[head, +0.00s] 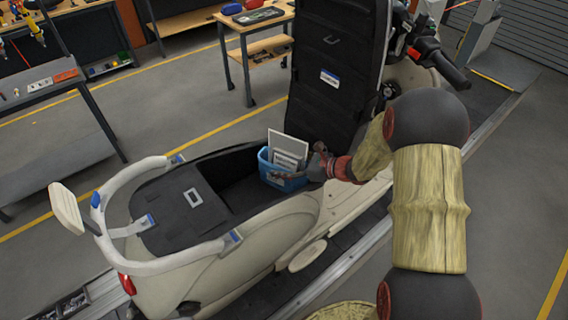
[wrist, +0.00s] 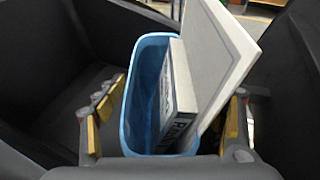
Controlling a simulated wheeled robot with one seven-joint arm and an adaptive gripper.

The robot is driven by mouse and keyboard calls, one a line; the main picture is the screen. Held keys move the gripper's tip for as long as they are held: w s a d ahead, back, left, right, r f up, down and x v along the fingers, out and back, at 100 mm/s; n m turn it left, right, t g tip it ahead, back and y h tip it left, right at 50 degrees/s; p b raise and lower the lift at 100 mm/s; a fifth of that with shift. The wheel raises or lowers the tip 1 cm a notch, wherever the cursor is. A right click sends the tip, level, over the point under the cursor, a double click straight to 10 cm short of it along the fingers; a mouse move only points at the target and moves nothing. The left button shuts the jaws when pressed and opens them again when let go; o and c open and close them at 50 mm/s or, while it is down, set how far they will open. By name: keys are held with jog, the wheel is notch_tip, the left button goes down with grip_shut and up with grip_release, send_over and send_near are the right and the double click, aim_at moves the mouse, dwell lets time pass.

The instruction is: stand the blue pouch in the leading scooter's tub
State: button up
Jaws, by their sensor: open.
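The blue pouch (head: 284,181) stands roughly upright at the front end of the open dark tub (head: 232,192) of a cream scooter (head: 265,240). Pale flat cards or booklets (head: 289,148) stick out of its top. In the wrist view the pouch (wrist: 146,95) sits between the yellow-padded fingers of my gripper (wrist: 168,118). The fingers are open, with a gap showing on each side of the pouch. In the head view my gripper (head: 322,165) is at the pouch's right side. The pouch's underside is hidden, so I cannot tell whether it rests on the tub floor.
A tall black panel (head: 332,75) with a label stands upright just beyond the tub. A cream rear rail (head: 145,172) curves around the scooter's back. Handlebars (head: 437,62) show at the upper right. The scooter is on the slat conveyor (head: 345,262). Workbenches stand behind.

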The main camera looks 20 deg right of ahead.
jog(key=shift+r, duration=0.25)
jog(key=v, duration=0.7)
jog(key=shift+s+d+p, duration=0.15)
jog(key=shift+d+p, duration=0.05)
jog(key=shift+p, duration=0.2)
